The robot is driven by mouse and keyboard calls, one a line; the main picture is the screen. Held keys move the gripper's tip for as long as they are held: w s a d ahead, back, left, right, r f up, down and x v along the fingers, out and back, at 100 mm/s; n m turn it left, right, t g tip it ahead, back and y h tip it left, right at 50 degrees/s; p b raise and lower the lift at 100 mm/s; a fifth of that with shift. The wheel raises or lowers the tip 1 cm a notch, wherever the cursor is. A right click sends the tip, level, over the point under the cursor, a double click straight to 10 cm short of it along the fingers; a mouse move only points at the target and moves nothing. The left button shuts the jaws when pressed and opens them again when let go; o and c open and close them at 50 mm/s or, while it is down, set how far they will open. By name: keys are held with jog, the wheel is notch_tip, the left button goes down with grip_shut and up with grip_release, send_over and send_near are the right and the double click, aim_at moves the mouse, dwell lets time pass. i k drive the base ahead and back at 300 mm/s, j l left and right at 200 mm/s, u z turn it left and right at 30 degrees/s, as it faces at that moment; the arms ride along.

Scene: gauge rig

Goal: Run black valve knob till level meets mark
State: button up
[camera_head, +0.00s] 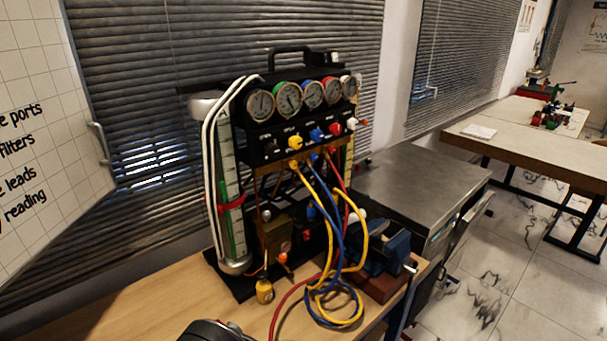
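The gauge rig stands on the wooden table, with a row of round gauges above a row of coloured valve knobs. The black valve knob (270,147) is at the left end of the knob row, dark against the dark panel. The upright level tube (229,165) is on the rig's left side, with a red mark (231,204) around it. A green column (237,232) shows in the tube below the mark, and some green seems to show just above it; the exact level is too small to tell. My gripper's fingers are not in view.
Yellow, blue and red hoses (340,300) hang from the panel and loop onto the table in front. A blue vise (388,252) stands at right, and a yellow tag or padlock (264,291) at the front left. The wooden table (165,310) is clear at left.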

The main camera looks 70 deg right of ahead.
aim_at(272, 150)
jog(key=z, duration=2.15)
